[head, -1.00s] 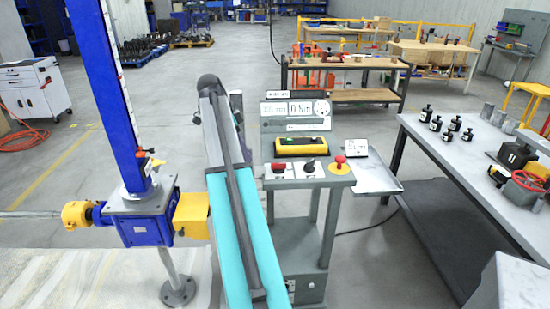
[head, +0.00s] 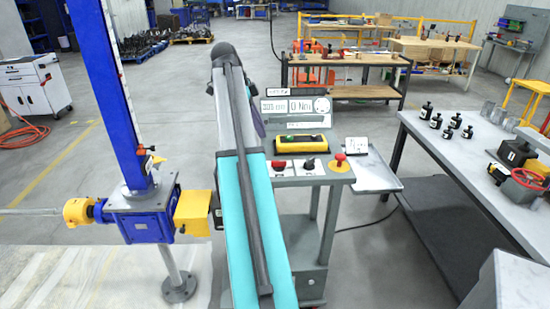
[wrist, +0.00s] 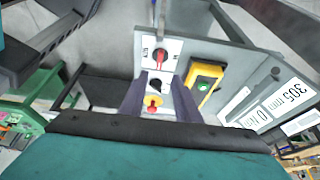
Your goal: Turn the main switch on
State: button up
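The console (head: 312,181) carries a red rotary switch (head: 280,166) on a white plate at its left, seemingly the main switch. In the wrist view the red switch (wrist: 160,57) lies beyond my fingertips, with its handle in line with the fingers. Beside it are a black knob (head: 308,164) and a red mushroom button on yellow (head: 340,159). My gripper (wrist: 158,92) is open and empty, its two dark fingers apart on either side of the black knob in the picture. It touches nothing that I can see. In the head view my arm mostly hides it.
A display panel (head: 295,107) reading 305 mm and 0 Nm stands behind the switches, with a yellow box (head: 301,143) below it. The blue screw jack (head: 147,214) stands left of my arm. A tray (head: 371,174) and a grey table (head: 478,170) are at right.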

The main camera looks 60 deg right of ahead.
aim_at(277, 161)
jog(key=shift+p+x, duration=1)
jog(key=shift+x, duration=5.75)
jog(key=shift+w+a, duration=0.1)
grip_shut()
